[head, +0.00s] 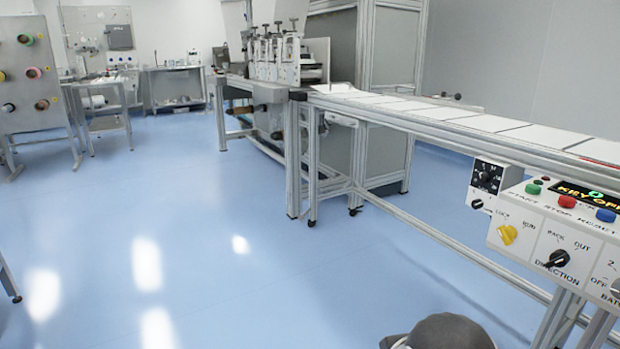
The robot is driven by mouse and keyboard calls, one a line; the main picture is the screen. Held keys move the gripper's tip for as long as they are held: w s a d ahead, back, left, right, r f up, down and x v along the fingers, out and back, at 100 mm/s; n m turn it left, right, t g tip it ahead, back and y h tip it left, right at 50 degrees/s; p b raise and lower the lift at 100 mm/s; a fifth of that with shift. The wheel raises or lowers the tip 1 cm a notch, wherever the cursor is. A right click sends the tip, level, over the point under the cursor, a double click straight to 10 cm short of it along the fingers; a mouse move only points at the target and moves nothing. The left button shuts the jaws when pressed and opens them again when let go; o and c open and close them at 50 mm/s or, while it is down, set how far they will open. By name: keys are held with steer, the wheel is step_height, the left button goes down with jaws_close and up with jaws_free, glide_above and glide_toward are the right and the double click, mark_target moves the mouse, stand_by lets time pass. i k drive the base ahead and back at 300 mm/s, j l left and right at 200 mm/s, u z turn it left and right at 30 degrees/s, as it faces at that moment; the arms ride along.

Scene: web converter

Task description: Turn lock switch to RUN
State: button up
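The lock switch is a yellow rotary knob (507,234) on the front of a white control box (545,226) at the right edge of the head view. Labels above it read LOCK on the left and RUN on the right. I cannot tell clearly which label the knob points to. A display (584,194) on top of the box reads "KEY OFF", cut by the frame edge. A rounded grey part of my arm (448,332) shows at the bottom, left of and below the box. My gripper is not in view.
Close to the yellow knob are a black DIRECTION knob (557,259) and green (533,188), red (567,201) and blue (605,215) buttons. A metal-framed conveyor (440,124) runs behind the box. The blue floor (200,240) at left is clear.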

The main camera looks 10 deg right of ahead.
mark_target(506, 234)
steer(key=z, duration=1.75)
